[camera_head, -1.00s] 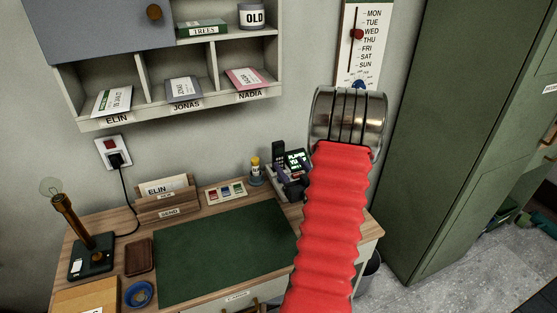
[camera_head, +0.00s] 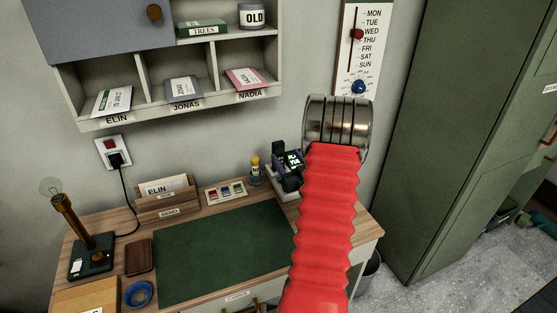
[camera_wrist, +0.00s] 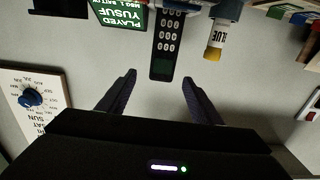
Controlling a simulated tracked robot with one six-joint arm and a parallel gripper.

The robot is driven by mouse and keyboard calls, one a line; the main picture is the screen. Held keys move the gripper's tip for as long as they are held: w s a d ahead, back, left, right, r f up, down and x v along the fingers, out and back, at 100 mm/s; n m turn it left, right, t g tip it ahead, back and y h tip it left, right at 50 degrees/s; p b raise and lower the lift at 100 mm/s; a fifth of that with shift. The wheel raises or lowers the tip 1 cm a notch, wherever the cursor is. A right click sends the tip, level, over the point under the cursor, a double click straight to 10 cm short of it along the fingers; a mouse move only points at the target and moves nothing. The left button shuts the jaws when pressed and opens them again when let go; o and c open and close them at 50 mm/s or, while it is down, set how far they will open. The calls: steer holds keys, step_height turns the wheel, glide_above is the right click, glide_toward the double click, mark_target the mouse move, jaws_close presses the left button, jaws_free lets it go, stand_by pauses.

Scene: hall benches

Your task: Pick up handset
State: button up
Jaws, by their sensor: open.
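The handset (camera_wrist: 167,45) is a dark, slim phone with pale keys. In the wrist view it stands ahead of my gripper (camera_wrist: 159,77), its near end in line with the gap between the fingers. My gripper is open and empty, with one dark finger on each side of that gap; I see no contact with the handset. The lit green screen (camera_wrist: 122,14) beside the handset reads "PLAYED YUSUF". In the head view the screen (camera_head: 293,160) shows at the desk's back right, where dark shapes and my red arm cover much of the phone station and handset.
A yellow-capped glue bottle (camera_wrist: 213,48) stands close beside the handset. The stamp tray (camera_head: 226,192) and letter holder (camera_head: 168,198) are further left on the desk. The green mat (camera_head: 225,250) is clear. A wall calendar (camera_head: 359,45) hangs above, and a green cabinet (camera_head: 440,130) stands right.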

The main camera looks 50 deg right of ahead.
mark_target(280, 148)
steer(key=shift+x, duration=1.3)
steer(key=shift+d, duration=0.1)
steer(key=shift+a+x, duration=0.15)
steer(key=shift+x, duration=1.15)
steer(key=shift+a+x, duration=0.1)
steer(key=shift+x, duration=1.2)
steer(key=shift+w+r, duration=0.1)
steer(key=shift+w, duration=0.05)
jaws_close()
